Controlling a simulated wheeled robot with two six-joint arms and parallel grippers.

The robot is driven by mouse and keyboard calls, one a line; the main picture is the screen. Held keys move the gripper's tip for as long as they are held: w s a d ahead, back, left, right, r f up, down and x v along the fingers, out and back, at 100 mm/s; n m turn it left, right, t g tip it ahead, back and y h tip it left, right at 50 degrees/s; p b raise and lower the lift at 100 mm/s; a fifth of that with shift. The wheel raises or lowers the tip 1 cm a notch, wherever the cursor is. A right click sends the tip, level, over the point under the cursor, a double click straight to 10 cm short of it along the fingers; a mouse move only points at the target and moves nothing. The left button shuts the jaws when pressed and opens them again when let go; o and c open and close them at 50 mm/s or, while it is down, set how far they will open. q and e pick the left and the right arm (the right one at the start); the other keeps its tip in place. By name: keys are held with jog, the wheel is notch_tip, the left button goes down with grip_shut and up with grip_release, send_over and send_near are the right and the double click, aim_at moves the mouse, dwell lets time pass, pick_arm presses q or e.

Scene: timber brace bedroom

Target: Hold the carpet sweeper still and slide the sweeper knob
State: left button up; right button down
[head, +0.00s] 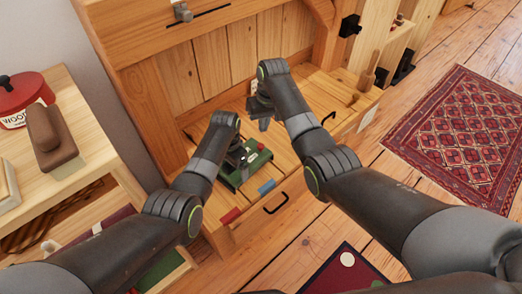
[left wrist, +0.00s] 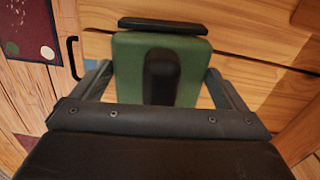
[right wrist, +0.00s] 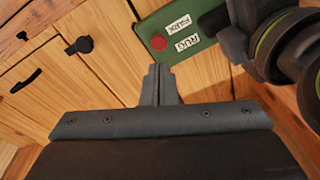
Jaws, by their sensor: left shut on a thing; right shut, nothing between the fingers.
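The green carpet sweeper (head: 232,180) sits on a wooden bench top. It fills the middle of the left wrist view (left wrist: 128,70), with a black bar along its far edge. My right gripper (head: 264,124) is shut and empty above the bench. Its fingertips (right wrist: 157,72) appear just short of the red knob in the right wrist view; contact is not visible.
The wooden bench (head: 206,222) has a black handle (head: 276,204) at its front and red and blue patches. A side shelf (head: 95,150) at left holds a red tin (head: 22,92) and a brown block (head: 50,140). A patterned rug (head: 460,135) lies on the floor at right.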

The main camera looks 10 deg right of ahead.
jog(key=d+n+y, duration=0.1)
jog(key=n, duration=0.2)
jog(key=n+t+y, duration=0.3)
jog(key=n, duration=0.7)
send_near(261, 148)
jog(key=d+r, duration=0.1)
jog(key=shift+s+d+r+n, duration=0.15)
jog(key=shift+s+n, duration=0.25)
jog(key=shift+n, duration=0.2)
jog(key=shift+s+d+r+n, duration=0.2)
jog(key=shift+s+n, duration=0.25)
jog(key=shift+n, duration=0.15)
jog(key=shift+s+d+r+n, duration=0.15)
jog(key=shift+s+n, duration=0.25)
jog(key=shift+n, duration=0.2)
jog(key=shift+f, duration=0.1)
jog(key=x, duration=1)
jog(key=shift+w+r, duration=0.2)
jog(key=shift+a, duration=0.1)
jog(key=shift+w, duration=0.1)
